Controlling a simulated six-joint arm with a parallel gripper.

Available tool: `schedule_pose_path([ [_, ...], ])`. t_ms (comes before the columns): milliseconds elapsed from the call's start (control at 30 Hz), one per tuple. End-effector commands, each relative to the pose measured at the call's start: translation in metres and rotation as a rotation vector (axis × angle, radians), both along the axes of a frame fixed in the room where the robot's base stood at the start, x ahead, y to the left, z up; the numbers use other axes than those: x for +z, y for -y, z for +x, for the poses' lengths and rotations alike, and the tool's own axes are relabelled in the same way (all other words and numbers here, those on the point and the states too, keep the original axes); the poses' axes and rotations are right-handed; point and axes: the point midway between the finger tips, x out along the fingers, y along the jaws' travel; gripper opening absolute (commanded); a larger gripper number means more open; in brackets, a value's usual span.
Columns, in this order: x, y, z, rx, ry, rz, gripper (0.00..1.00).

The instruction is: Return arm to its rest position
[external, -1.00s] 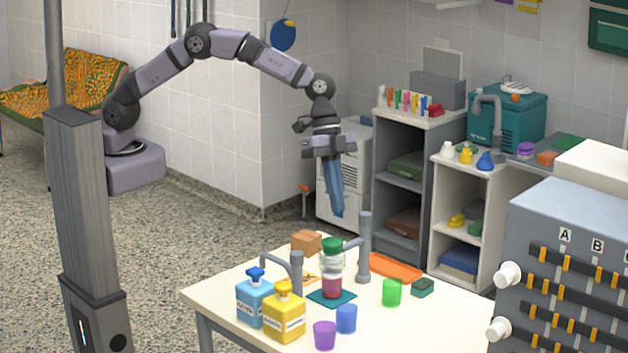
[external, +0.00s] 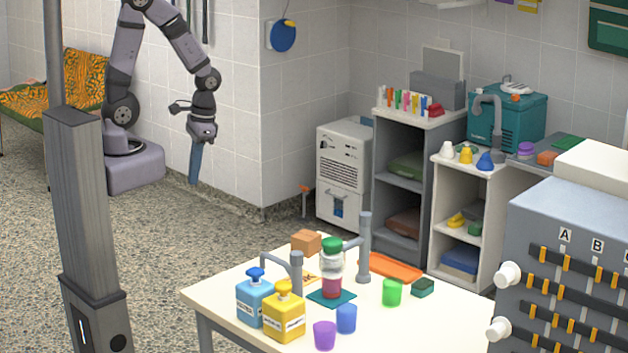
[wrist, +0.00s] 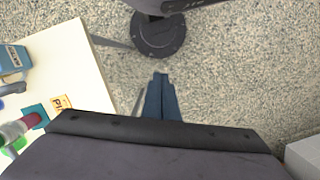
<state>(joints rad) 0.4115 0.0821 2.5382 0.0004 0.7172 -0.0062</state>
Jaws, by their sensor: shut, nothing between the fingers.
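My gripper (external: 194,181) hangs in the air to the left of the table, with its blue fingers pointing down. The fingers are together and hold nothing. In the wrist view my gripper (wrist: 160,78) also shows its fingers closed over bare speckled floor. My arm is folded back near its base at the left of the external view. No object touches the gripper.
The table (external: 225,292) holds a blue bottle (external: 254,300), a yellow bottle (external: 284,315), a lidded jar (external: 332,270) on a teal mat, cups and an orange tray (external: 392,267). Shelves (external: 405,222) stand behind. Floor between arm and table is clear.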

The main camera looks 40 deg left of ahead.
Motion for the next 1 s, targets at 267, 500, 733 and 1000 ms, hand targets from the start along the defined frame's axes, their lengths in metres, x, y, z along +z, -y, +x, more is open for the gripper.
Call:
schedule_pose_path([
  [267, 0.038, -0.055, 0.04, 0.313, 0.177, -0.048, 0.0],
  [500, 0.041, -0.076, 0.044, 0.407, 0.193, -0.042, 0.0],
  [733, 0.041, -0.077, 0.044, 0.412, 0.192, -0.042, 0.0],
  [1000, 0.041, -0.076, 0.044, 0.411, 0.192, -0.042, 0.0],
])
